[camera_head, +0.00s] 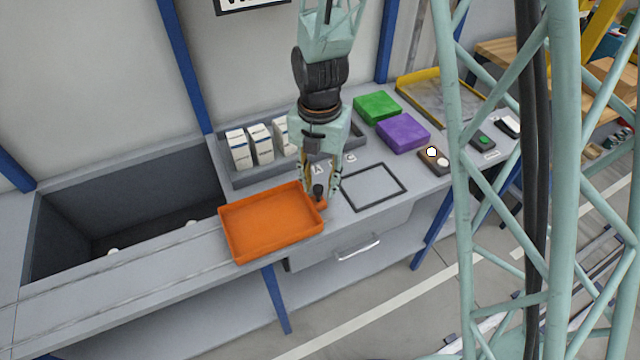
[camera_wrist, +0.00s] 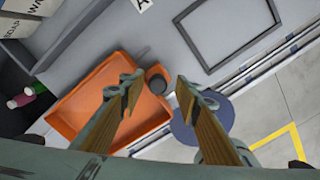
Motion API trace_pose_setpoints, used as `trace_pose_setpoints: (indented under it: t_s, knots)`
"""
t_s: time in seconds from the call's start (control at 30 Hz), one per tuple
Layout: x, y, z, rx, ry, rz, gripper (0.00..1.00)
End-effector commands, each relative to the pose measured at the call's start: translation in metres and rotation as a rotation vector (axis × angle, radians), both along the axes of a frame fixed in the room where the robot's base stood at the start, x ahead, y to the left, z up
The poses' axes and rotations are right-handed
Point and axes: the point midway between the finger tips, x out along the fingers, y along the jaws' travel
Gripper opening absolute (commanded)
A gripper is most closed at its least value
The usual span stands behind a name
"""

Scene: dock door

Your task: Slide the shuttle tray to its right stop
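The orange shuttle tray (camera_head: 272,226) sits on the front ledge of the bench, right of the dark bin. It looks empty. My gripper (camera_head: 312,192) hangs pointing down at that right end. The tray (camera_wrist: 95,105) shows behind the left finger. I cannot tell how far the tips are above the knob. No right stop can be made out.
A black square outline (camera_head: 374,187) lies on the bench right of the tray. White boxes (camera_head: 250,146) stand in a grey tray behind. Green (camera_head: 377,107) and purple (camera_head: 403,132) blocks and a button box (camera_head: 436,160) are further right. A drawer handle (camera_head: 358,248) is below the ledge.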

Motion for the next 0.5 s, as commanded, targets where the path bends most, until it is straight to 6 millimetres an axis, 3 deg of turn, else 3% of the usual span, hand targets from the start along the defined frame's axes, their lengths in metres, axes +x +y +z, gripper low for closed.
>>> trace_pose_setpoints:
  t_s: [0.5]
  knots:
    - [0.001,0.000,0.041,0.001,-0.003,0.000,0.30]
